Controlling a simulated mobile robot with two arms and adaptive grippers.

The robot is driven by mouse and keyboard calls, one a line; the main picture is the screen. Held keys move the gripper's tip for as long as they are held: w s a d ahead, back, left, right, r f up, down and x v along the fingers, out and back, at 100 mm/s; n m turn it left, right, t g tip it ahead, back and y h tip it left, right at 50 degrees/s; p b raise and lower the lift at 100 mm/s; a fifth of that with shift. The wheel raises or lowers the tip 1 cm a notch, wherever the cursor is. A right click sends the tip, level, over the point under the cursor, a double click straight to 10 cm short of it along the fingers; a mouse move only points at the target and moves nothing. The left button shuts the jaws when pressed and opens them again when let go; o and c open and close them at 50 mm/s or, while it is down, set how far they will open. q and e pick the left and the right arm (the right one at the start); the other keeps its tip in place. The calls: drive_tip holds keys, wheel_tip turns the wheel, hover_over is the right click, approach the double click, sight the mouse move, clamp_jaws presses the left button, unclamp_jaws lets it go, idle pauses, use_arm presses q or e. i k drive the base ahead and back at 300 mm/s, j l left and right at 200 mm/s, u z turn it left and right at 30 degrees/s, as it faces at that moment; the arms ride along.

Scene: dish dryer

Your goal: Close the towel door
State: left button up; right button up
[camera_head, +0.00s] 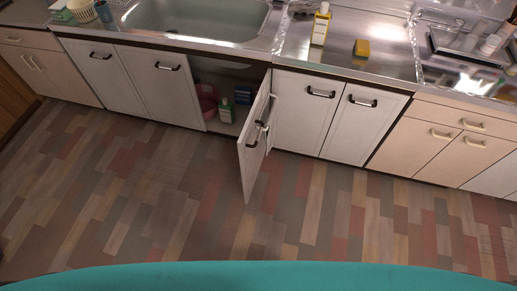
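The door that stands open (252,158) is a white cabinet door below the sink, swung outward and hinged on its right side. It has a dark handle and a white bar or rack near its upper part; I cannot tell whether a towel hangs there. The open cabinet (215,75) shows its inside to the left of this door. Neither of my grippers is in view.
Inside the cabinet are a pink tub (207,100), a white-and-green bottle (226,111) and a dark item (242,95). Other doors (303,113) are shut. A sink (200,18), yellow bottle (320,24) and yellow sponge (362,48) are above. The wooden floor (150,190) is clear.

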sight(251, 146)
drive_tip(key=l, duration=0.4)
drive_tip(key=i+l+z, duration=0.15)
drive_tip(key=l, duration=0.25)
drive_tip(key=k+l, duration=0.1)
drive_tip(key=l, duration=0.25)
drive_tip(key=k+l+z, duration=0.1)
drive_tip(key=l, duration=0.2)
drive_tip(key=k+l, duration=0.1)
drive_tip(key=l, duration=0.25)
